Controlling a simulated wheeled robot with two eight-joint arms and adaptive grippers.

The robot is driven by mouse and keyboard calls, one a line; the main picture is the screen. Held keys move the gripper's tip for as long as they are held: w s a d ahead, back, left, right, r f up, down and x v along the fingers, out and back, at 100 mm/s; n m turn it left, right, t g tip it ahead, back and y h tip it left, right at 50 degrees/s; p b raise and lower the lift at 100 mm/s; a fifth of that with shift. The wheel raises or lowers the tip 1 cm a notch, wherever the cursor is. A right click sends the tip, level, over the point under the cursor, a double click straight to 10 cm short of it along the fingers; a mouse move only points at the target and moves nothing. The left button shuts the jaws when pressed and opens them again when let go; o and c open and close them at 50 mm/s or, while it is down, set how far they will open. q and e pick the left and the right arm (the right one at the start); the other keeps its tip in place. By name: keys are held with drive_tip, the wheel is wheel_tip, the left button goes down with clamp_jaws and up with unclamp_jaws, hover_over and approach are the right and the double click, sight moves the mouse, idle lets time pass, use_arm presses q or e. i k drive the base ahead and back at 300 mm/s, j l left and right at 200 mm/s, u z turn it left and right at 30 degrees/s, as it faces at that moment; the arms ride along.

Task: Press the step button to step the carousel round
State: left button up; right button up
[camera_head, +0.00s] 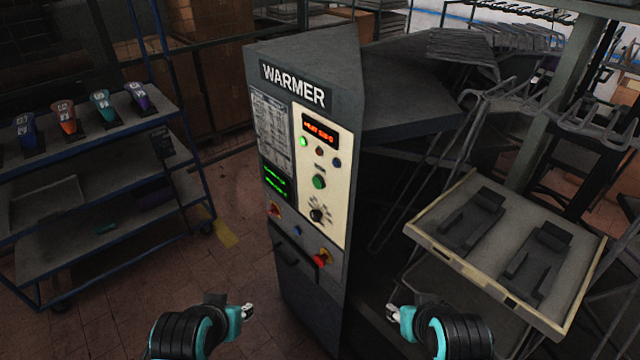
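The grey cabinet marked WARMER (350,80) stands upright in the middle. Its cream control panel (330,215) carries a lit orange display (319,130), a large green button (319,181), a black dial (318,214) and small lights or buttons. Lower down are a small blue button (297,230) and a red knob (321,257). I cannot read which one is the step button. My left gripper (247,311) is low, in front of the cabinet and left of it. My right gripper (393,312) is low on the right. Both are apart from the panel; their finger gaps are unclear.
A blue-framed cart (110,140) at the left holds several coloured shoe-like pieces. A tray (440,250) with two dark holders stands at the right. Wire racks crowd the back right. Bare tiled floor lies left of the cabinet.

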sight(316, 181)
drive_tip(key=k+l+z, duration=0.15)
drive_tip(key=k+z, duration=0.2)
drive_tip(key=k, duration=0.3)
drive_tip(key=i+j+z, duration=0.1)
drive_tip(key=j+z, duration=0.2)
drive_tip(key=z, duration=0.15)
drive_tip(key=i+j+z, duration=0.1)
drive_tip(key=j+z, duration=0.5)
drive_tip(key=z, duration=0.25)
drive_tip(key=j, duration=2.45)
